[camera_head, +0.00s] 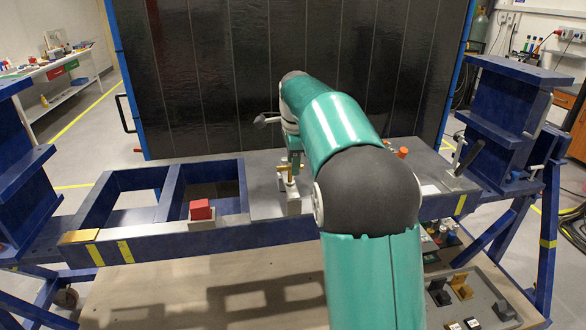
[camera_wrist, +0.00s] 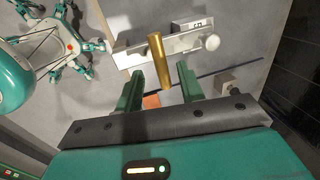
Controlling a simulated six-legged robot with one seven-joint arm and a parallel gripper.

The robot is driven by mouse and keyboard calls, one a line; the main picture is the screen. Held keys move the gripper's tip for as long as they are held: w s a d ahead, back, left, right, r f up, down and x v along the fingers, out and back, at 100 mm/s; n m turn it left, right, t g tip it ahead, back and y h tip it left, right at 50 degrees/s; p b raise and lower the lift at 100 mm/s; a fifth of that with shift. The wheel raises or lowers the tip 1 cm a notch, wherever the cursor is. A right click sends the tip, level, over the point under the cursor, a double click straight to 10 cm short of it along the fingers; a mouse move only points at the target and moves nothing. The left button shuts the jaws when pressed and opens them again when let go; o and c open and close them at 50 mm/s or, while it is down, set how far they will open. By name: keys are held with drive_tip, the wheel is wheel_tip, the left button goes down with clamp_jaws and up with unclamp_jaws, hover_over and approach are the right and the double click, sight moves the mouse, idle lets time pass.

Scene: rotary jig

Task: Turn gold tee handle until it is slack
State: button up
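The gold tee handle (camera_head: 283,168) stands on a grey clamp block (camera_head: 293,203) on the blue frame's grey top. In the wrist view the handle (camera_wrist: 158,58) shows as a gold bar, its lower end between the two green fingers. My gripper (camera_wrist: 160,70) is open, with a visible gap between each finger and the bar. In the head view my gripper (camera_head: 294,158) is just above the block, its fingers small and partly merged with the handle. Contact cannot be told there.
A red block (camera_head: 201,210) sits on a grey mount left of the handle. An orange-red knob (camera_head: 402,152) is on the right. A dark panel (camera_head: 220,70) rises close behind my arm. Blue posts (camera_head: 502,115) stand at the sides. The wrist view shows a white knob (camera_wrist: 211,42) near the handle.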

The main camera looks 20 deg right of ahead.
drive_tip(key=shift+w+f, duration=0.15)
drive_tip(key=shift+f, duration=0.6)
drive_tip(key=shift+w+f, duration=0.15)
drive_tip(key=shift+f, duration=0.6)
clamp_jaws()
drive_tip(key=shift+n, duration=0.3)
